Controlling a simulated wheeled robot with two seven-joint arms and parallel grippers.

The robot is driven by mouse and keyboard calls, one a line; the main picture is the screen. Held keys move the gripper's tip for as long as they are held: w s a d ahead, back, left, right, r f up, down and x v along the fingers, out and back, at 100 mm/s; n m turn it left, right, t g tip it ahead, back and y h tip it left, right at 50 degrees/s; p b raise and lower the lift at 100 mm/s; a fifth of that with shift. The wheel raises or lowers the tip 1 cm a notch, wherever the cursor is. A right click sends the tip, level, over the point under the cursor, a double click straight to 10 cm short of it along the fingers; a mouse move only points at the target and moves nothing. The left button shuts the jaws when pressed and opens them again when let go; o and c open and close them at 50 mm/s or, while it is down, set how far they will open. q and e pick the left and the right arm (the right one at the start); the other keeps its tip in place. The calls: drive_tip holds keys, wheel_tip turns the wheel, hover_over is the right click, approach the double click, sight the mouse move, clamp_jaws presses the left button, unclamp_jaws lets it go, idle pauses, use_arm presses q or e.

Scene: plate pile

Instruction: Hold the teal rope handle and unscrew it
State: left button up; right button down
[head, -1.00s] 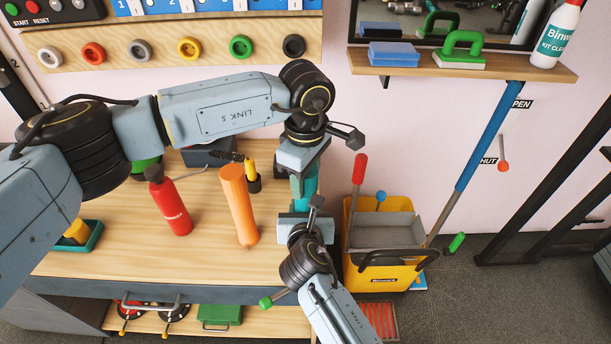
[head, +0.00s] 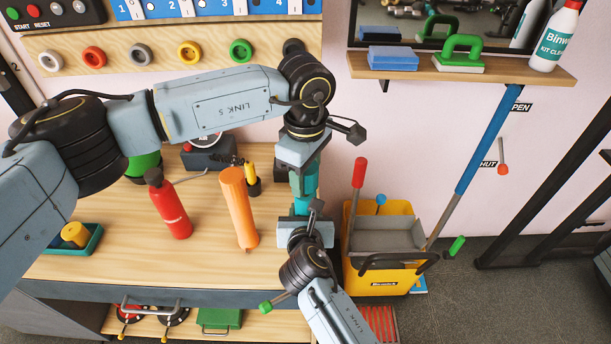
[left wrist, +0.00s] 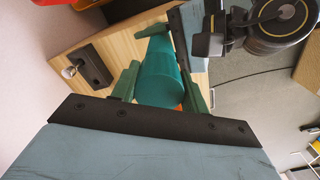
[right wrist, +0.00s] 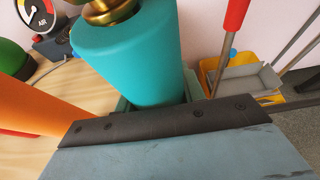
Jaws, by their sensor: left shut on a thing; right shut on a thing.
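The teal rope handle (head: 312,178) stands roughly upright at the right end of the workbench, mostly hidden by my grippers in the head view. My left gripper (head: 304,188) comes from above and is shut on its upper part. The left wrist view shows the teal cylinder (left wrist: 160,80) between green fingers. My right gripper (head: 306,214) comes from the front and is shut on the handle lower down. In the right wrist view the teal body (right wrist: 128,60) rises from the fingers, with a brass fitting (right wrist: 108,10) on top. The thread is not visible.
An orange handle (head: 240,208) and a red bottle (head: 170,205) stand to the left on the bench (head: 120,262). A gauge box (head: 207,155) is behind. A yellow mop bucket (head: 385,280) stands close on the right. The middle left of the bench is free.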

use_arm(q)
drive_tip(key=shift+r, duration=0.2)
drive_tip(key=shift+r, duration=2)
use_arm(e)
drive_tip(key=c, duration=0.8)
unclamp_jaws()
drive_tip(key=shift+o, duration=0.2)
